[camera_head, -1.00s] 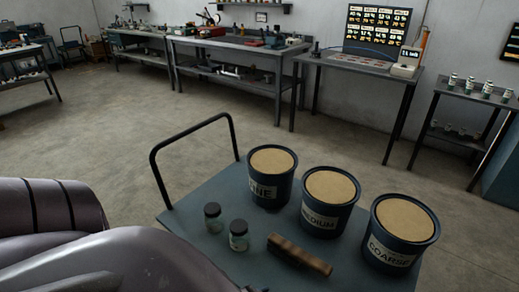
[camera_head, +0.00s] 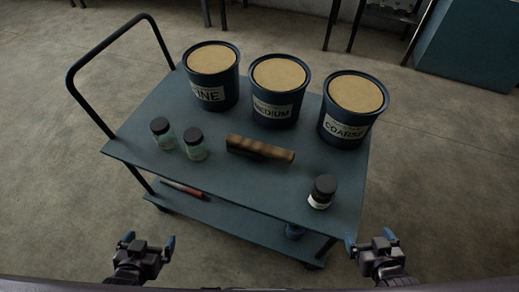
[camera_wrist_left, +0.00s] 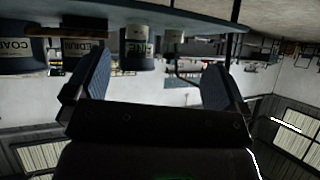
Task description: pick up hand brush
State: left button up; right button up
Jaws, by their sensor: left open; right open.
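The hand brush (camera_head: 260,149) lies on the top deck of a blue-grey cart (camera_head: 240,188), in front of the buckets. It has a brown wooden handle pointing right and a dark part at the left. My left gripper (camera_head: 146,241) is open and empty, low in front of the cart's left part. My right gripper (camera_head: 373,241) is open and empty, low near the cart's right front corner. Both are apart from the brush. The left wrist view appears upside down; the left fingers (camera_wrist_left: 155,85) are spread with nothing between them.
Buckets labelled FINE (camera_head: 211,78), MEDIUM (camera_head: 277,92) and COARSE (camera_head: 351,109) stand behind the brush. Two jars (camera_head: 195,145) stand left of it, and another jar (camera_head: 321,192) front right. The cart has a black push handle (camera_head: 75,88) and a lower shelf (camera_head: 220,215).

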aim_at(239, 145)
jog(key=k+l+u, duration=0.15)
jog(key=l, duration=0.25)
jog(key=k+l+u, duration=0.15)
jog(key=l, duration=0.2)
jog(key=k+l+u, duration=0.15)
jog(key=k+l, duration=0.1)
jog(key=l, duration=0.1)
